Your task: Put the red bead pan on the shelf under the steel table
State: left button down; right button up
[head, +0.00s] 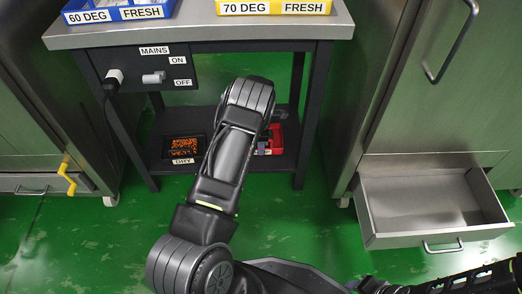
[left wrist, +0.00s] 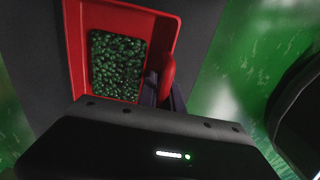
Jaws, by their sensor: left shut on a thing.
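The red bead pan (left wrist: 152,20) fills the upper middle of the left wrist view, with dark green beads (left wrist: 118,65) inside. In the head view the pan (head: 277,138) shows as a red piece at the right part of the dark lower shelf (head: 225,157) under the steel table (head: 200,32). My arm hides most of it there. My left gripper (left wrist: 166,92) is shut on the pan's red handle, at the pan's side. The pan is over or on the shelf; I cannot tell whether it touches. My right gripper is not in view.
A black tray of orange beads (head: 184,148), labelled DRY, sits on the shelf left of my arm. Table legs (head: 308,120) flank the shelf. A steel drawer (head: 430,205) stands open at right. Blue (head: 118,12) and yellow (head: 273,7) trays sit on the tabletop.

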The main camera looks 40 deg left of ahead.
pick_arm(q)
jog(key=shift+w+f, duration=0.1)
jog(key=shift+f, duration=0.2)
jog(key=shift+f, duration=0.15)
jog(key=c, duration=1.5)
grip_release()
notch_tip(320, 180, up, 8)
jog(key=p, duration=0.3)
jog(key=shift+f, duration=0.1)
